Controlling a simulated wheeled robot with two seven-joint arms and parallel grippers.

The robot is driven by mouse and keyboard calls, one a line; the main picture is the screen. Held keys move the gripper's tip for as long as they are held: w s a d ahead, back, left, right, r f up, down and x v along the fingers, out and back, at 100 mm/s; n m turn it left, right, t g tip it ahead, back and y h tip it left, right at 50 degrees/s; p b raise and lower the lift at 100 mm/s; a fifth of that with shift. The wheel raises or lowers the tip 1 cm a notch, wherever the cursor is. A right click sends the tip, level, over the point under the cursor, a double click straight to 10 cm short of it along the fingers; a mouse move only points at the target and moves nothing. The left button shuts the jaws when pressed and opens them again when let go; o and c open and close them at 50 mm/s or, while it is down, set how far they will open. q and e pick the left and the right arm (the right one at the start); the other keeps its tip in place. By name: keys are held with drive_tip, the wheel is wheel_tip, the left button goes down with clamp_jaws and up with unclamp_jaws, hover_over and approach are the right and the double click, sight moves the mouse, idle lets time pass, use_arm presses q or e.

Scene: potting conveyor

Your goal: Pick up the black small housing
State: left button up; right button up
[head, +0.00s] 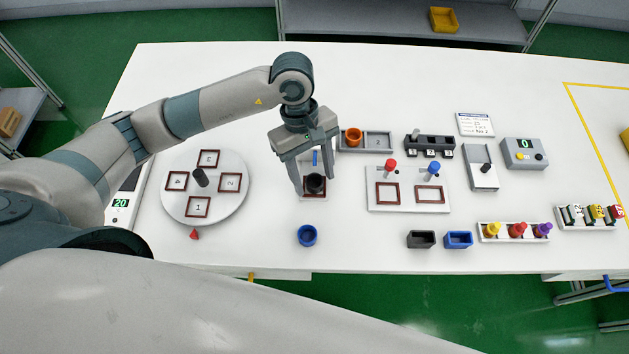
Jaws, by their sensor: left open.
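A small round black housing (315,185) stands upright on a brown-framed square pad left of the table's middle. My left gripper (314,181) points down over it with its jaws open, one finger on each side of the housing. I cannot tell whether the fingers touch it. A black rectangular box (421,240) also stands near the front edge, beside a blue rectangular box (458,240). My right gripper is not in view.
A blue round cup (307,236) stands in front of the gripper. A round turntable (218,187) with numbered squares is at left. A grey tray (379,141) with an orange cup (354,137) and a white plate (408,203) are at right. The table's back is clear.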

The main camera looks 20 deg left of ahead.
sight(314, 184)
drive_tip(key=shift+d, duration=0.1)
use_arm(q)
drive_tip(key=c, duration=1.2)
drive_tip(key=shift+r, duration=0.15)
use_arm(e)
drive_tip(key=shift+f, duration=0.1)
